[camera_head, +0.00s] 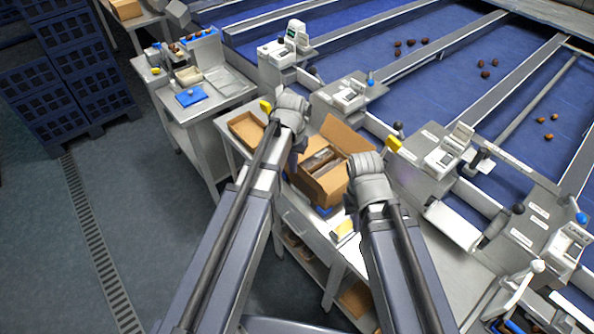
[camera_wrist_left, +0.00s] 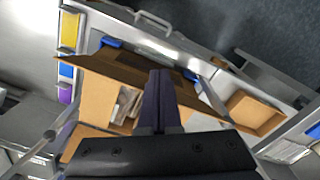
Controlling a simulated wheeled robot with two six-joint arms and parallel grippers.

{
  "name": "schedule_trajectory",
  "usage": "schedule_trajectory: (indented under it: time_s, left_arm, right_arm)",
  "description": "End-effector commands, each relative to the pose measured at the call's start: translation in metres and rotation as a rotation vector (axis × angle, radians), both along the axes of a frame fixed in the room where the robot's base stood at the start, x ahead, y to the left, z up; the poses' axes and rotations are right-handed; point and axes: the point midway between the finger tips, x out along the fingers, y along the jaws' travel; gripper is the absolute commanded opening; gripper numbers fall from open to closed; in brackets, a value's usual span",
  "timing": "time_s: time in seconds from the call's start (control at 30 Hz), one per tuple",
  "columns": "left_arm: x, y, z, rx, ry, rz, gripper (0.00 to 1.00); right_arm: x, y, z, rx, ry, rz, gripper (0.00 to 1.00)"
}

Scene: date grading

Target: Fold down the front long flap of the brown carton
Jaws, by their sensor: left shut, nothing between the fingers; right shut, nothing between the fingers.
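The brown carton (camera_head: 328,184) stands open on the steel bench, with packets inside. One large flap (camera_head: 345,134) stands up at its back. In the left wrist view, a long brown flap (camera_wrist_left: 100,66) slants out along the edge nearest the floor, above the carton's open inside (camera_wrist_left: 97,100). My left gripper (camera_head: 293,166) is at the carton's left side. Its dark fingers (camera_wrist_left: 160,74) are shut and empty, and overlap the long flap; I cannot tell whether they touch it. My right gripper (camera_head: 350,204) is shut at the carton's right front corner, mostly hidden by its wrist.
An empty brown tray (camera_head: 247,129) lies left of the carton and shows in the wrist view (camera_wrist_left: 254,112).

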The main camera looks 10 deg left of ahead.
Motion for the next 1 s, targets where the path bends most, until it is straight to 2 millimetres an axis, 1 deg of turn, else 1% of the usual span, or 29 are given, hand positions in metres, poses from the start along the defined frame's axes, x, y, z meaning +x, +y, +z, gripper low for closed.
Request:
schedule_trajectory:
  time_s: [0.03, 0.8, 1.0]
  left_arm:
    - [0.004, -0.003, 0.001, 0.000, 0.000, -0.001, 0.00]
    - [0.045, -0.034, 0.004, 0.000, 0.000, 0.000, 0.00]
    - [0.049, -0.039, 0.005, 0.000, 0.000, 0.000, 0.00]
  right_arm:
    - [0.000, 0.000, 0.001, 0.000, 0.000, 0.000, 0.00]
    - [0.000, 0.000, 0.005, 0.000, 0.000, 0.000, 0.00]
    - [0.000, 0.000, 0.005, 0.000, 0.000, 0.000, 0.00]
